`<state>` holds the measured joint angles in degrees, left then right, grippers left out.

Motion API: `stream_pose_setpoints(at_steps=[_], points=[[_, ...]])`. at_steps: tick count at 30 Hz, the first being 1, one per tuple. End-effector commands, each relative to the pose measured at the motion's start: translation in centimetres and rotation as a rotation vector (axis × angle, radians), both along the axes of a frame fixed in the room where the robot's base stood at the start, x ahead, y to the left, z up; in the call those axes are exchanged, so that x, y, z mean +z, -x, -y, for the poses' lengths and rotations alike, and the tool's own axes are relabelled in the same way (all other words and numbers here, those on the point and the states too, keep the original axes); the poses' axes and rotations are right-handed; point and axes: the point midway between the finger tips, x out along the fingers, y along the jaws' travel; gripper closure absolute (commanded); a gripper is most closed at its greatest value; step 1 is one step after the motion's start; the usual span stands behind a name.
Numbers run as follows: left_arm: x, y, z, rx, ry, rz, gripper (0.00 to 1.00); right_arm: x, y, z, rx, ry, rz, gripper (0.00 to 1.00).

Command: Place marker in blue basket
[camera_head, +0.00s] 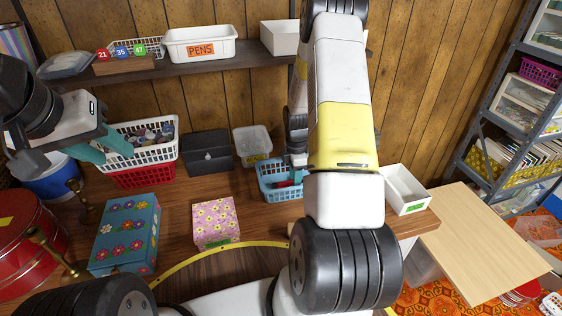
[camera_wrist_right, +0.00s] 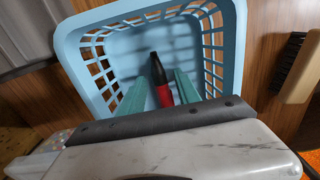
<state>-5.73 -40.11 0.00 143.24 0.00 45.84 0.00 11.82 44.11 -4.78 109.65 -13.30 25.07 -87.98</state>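The blue basket (camera_head: 281,190) stands on the wooden table, partly hidden behind my right arm. It fills much of the right wrist view (camera_wrist_right: 83,62). A red and black marker (camera_wrist_right: 163,84) is inside the basket's outline, between the green fingers of my right gripper (camera_wrist_right: 163,82). Those fingers are apart, with gaps beside the marker. I cannot tell whether the marker touches the basket floor. My right gripper (camera_head: 298,172) is at the basket in the head view, mostly hidden by my arm. My left gripper (camera_head: 103,150) has its teal fingers apart, empty, beside the white basket (camera_head: 139,145).
A red basket (camera_head: 145,178) is under the white one. A black box (camera_head: 207,150) and clear tub (camera_head: 252,143) stand behind. Flowered boxes (camera_head: 127,236) (camera_head: 215,222) are in front. A white bin (camera_head: 405,188) is right; a brush (camera_wrist_right: 300,70) lies beside the blue basket.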

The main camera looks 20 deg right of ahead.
Motion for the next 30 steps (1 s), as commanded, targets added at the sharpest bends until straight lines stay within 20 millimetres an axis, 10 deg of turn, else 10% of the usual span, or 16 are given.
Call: stream_pose_setpoints(at_steps=[8,30], points=[[0.0,0.0,0.0,0.000,0.000,0.000,0.64,0.9,0.0,0.0,0.000,0.000,0.001,0.61],[0.0,0.0,0.0,0.000,0.000,0.000,0.64,13.3,0.0,-0.3,-0.027,0.000,0.014,0.61]])
